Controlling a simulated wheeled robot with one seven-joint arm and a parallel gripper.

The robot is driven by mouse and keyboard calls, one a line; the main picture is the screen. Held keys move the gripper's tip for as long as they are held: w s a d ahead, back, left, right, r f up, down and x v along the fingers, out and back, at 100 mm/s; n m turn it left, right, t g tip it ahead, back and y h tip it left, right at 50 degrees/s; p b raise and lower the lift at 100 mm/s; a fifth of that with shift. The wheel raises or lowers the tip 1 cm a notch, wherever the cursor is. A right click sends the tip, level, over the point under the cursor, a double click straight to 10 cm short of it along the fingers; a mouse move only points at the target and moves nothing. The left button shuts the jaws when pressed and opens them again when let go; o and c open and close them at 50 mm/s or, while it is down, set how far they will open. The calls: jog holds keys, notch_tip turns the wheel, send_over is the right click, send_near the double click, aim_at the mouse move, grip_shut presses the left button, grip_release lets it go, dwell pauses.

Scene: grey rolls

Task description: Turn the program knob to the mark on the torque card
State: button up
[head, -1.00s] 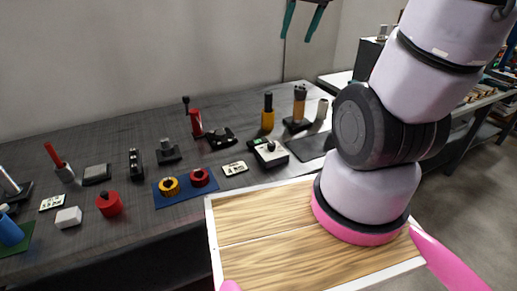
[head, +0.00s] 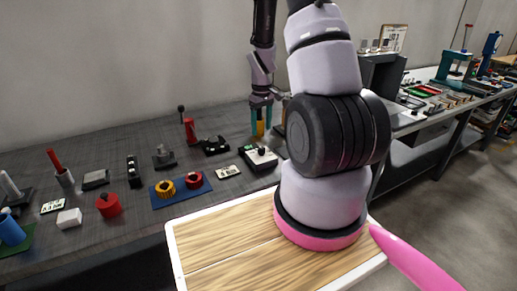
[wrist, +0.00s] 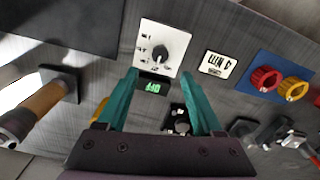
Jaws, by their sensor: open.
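The program knob (wrist: 159,52) is black and sits on a white-topped box (head: 262,160) on the dark bench. In the wrist view a marked scale lies beside the knob, its marks too small to read surely, and a green display (wrist: 153,87) reads OFF. The torque card (head: 229,171) lies flat left of the box; in the wrist view the card (wrist: 217,64) reads 4 Nm. My gripper (head: 261,130) has teal fingers, points down and is open and empty. In the wrist view its fingertips (wrist: 160,74) straddle the box's display end, apart from the knob.
A blue mat (head: 181,190) carries a yellow and a red ring-shaped part. A black clamp-like part (head: 215,146) and a red-post tool (head: 190,130) stand left of the gripper.

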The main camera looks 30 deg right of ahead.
aim_at(261, 148)
notch_tip(261, 148, down, 9)
jog(key=shift+f, duration=0.2)
dwell(0.3)
grip_shut()
jog(key=m, duration=0.4)
jog(key=shift+m, duration=1.9)
